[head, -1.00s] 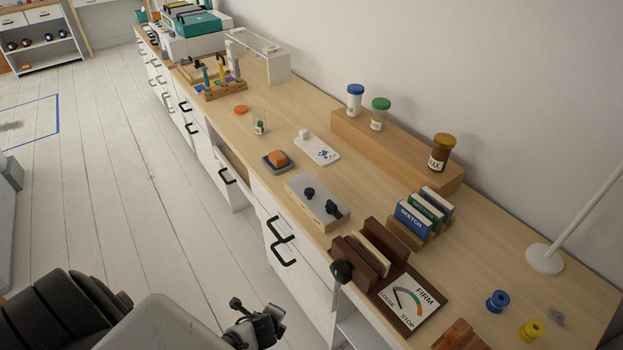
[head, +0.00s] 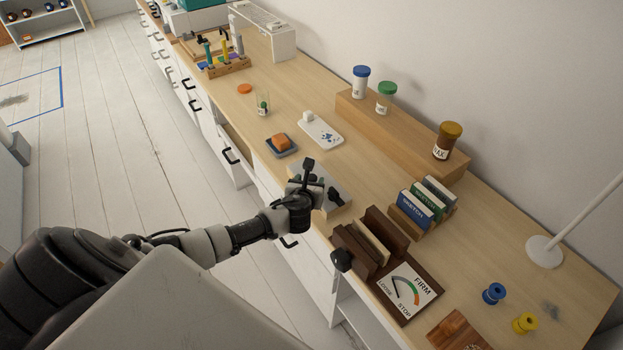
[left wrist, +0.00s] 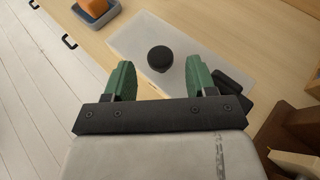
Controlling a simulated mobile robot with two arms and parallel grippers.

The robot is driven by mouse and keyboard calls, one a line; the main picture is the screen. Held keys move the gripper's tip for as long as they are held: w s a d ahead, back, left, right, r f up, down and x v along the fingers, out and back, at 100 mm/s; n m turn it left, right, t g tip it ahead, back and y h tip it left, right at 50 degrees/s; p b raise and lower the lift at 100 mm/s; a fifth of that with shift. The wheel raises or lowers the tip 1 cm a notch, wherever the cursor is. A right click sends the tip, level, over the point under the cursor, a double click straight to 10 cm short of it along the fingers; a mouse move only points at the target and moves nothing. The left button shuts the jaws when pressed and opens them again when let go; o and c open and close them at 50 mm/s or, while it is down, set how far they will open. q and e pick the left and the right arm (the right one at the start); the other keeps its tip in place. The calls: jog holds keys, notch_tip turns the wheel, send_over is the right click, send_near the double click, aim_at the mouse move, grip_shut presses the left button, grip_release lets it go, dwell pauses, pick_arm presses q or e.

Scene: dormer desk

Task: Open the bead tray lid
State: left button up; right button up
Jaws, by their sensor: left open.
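A low, pale box with a frosted lid, which looks like the bead tray (head: 338,187), sits near the desk's front edge, partly hidden behind my left gripper in the head view. In the left wrist view the lid (left wrist: 125,42) lies flat and looks closed, with a round black knob (left wrist: 160,58) on top. A dark handle-like part (left wrist: 232,84) is at its right. My left gripper (head: 311,188) is open and empty over the tray. In the left wrist view its green-padded fingers (left wrist: 160,80) are on either side of the knob's line, apart from it. My right gripper is out of view.
An orange block in a blue dish (head: 281,145) and a white plate with blue marks (head: 322,133) lie behind the tray. A dark wooden rack with a dial (head: 405,290) and small labelled books (head: 418,208) stand to the right. Free desk lies between tray and wooden riser (head: 400,135).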

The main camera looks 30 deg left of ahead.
aim_at(312, 177)
pick_arm(q)
jog(key=shift+x, duration=1.75)
jog(key=shift+c, duration=0.5)
jog(key=shift+r, duration=0.1)
grip_shut()
